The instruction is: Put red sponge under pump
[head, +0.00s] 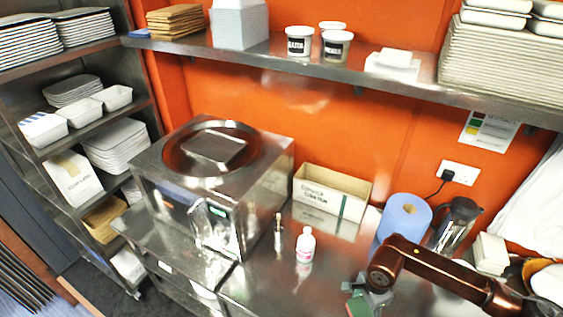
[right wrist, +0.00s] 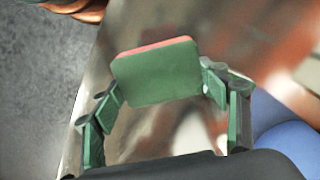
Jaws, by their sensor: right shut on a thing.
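My right gripper (head: 370,297) is low at the right of the head view, over the steel counter's front part. In the right wrist view the gripper (right wrist: 160,82) has its green-padded fingers on either side of a sponge (right wrist: 158,74) with a broad green face and a red upper edge. It is shut on this sponge. A green bit of the sponge (head: 358,307) shows by the gripper in the head view. A small white bottle with a pinkish label (head: 305,245) stands on the counter, left of the gripper; I cannot tell whether it has a pump. My left gripper is not in view.
A slim metal item (head: 278,232) stands beside the bottle. A steel machine (head: 215,165) is at the left, a cardboard box (head: 330,194) behind. A blue paper roll (head: 404,217) and a dark glass jug (head: 457,222) stand behind my right arm. A shelf (head: 300,63) runs above.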

